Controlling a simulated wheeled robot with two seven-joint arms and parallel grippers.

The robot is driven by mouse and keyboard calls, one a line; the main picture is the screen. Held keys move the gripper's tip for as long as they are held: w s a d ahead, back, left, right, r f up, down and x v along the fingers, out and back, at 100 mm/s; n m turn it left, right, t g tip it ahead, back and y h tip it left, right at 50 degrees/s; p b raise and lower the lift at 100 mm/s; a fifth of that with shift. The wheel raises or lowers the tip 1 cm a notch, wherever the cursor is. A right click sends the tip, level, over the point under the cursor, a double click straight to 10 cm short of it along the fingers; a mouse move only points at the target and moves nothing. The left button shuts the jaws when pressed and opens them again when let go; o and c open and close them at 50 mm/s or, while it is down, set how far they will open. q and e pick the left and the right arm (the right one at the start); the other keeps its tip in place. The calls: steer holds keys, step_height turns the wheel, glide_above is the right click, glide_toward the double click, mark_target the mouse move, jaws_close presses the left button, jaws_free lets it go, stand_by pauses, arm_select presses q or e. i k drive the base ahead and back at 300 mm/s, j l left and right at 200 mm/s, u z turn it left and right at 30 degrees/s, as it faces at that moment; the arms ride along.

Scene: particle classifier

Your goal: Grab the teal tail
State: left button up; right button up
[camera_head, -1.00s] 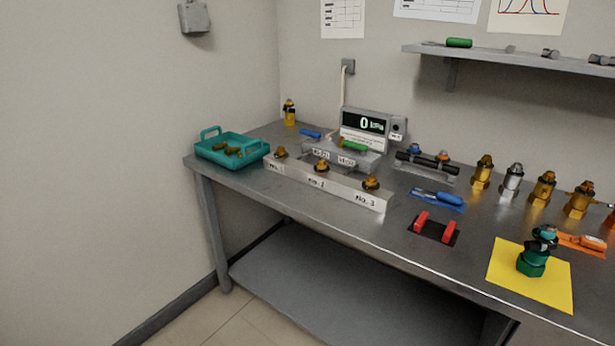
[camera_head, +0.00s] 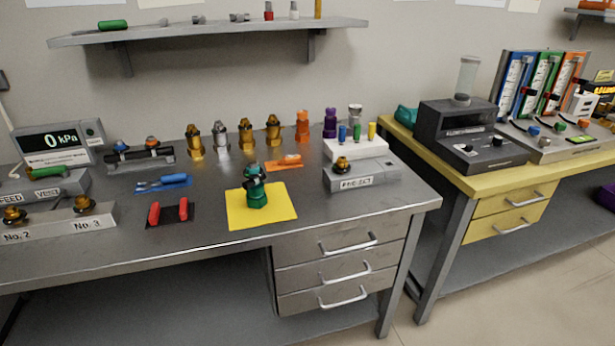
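No thing in view is clearly a tail. A small teal object (camera_head: 405,117) sits at the back left of the yellow bench, partly hidden by the black instrument. A dark green and teal fitting (camera_head: 256,192) stands upright on a yellow mat (camera_head: 273,213) near the front of the metal bench. The teal tray with handles from the earlier frame is outside the view now. Neither of my grippers is in view.
The metal bench (camera_head: 130,238) holds brass fittings, red blocks (camera_head: 154,213), a blue tool (camera_head: 165,183) and a pressure display (camera_head: 55,142). The yellow bench (camera_head: 462,180) carries a black instrument (camera_head: 452,125).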

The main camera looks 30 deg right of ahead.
mark_target(256, 195)
steer(key=z, duration=0.7)
steer(key=i+j+z, duration=0.15)
steer(key=j, duration=0.2)
